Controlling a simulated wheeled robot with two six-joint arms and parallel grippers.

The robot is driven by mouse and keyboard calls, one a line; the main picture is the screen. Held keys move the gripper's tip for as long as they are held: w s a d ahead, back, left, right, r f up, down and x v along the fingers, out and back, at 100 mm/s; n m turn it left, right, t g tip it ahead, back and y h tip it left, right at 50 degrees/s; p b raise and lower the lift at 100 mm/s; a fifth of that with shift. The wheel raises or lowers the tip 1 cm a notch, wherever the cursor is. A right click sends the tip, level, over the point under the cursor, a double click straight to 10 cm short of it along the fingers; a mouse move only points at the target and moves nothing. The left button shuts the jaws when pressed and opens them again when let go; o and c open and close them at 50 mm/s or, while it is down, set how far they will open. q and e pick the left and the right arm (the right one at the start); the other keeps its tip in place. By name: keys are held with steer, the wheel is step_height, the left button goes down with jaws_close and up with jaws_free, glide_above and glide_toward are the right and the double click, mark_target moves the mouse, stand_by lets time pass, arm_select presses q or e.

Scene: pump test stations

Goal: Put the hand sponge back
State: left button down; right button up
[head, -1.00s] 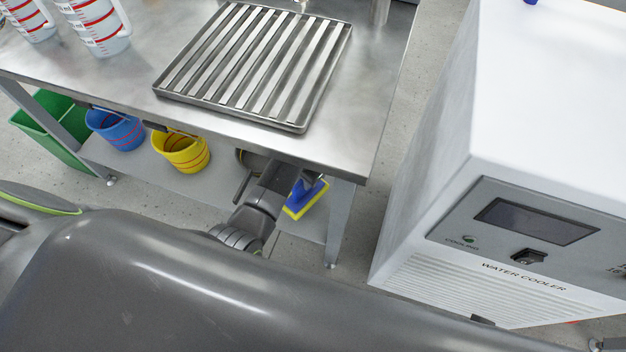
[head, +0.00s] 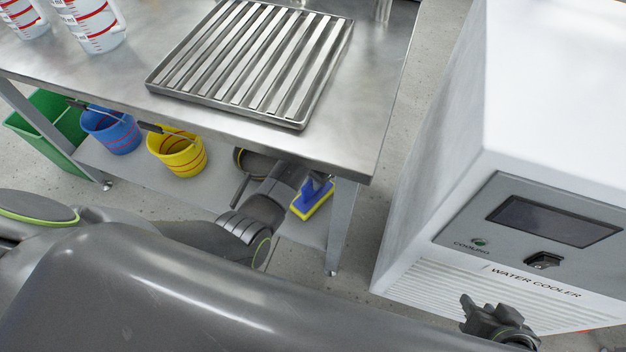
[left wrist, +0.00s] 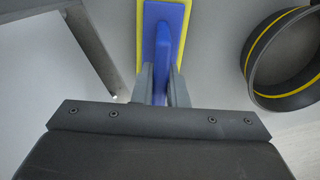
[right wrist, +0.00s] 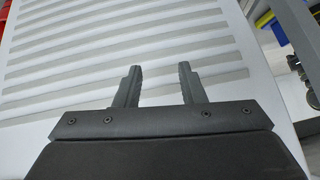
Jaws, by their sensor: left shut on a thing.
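The hand sponge (head: 313,200) has a blue handle and back on a yellow pad. In the head view it is under the steel table, by the table's right front leg. My left gripper (head: 298,182) reaches under the tabletop edge; in the left wrist view its fingers (left wrist: 161,88) are shut on the sponge's blue handle (left wrist: 163,35). The sponge is over the lower shelf (head: 225,190); I cannot tell whether it touches it. My right gripper (head: 472,312) is in front of the water cooler; in the right wrist view its fingers (right wrist: 158,85) are apart and empty.
Yellow (head: 178,155) and blue (head: 112,132) buckets and a green bin (head: 45,125) are further left. The table leg (head: 341,225) is close right. The water cooler (head: 440,150) stands right.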

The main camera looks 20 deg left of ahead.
arm_select(q)
steer(key=shift+f, duration=0.15)
steer(key=c, duration=1.5)
jaws_free()
steer(key=shift+o, duration=0.2)
arm_select(e)
steer(key=shift+w, duration=0.15)
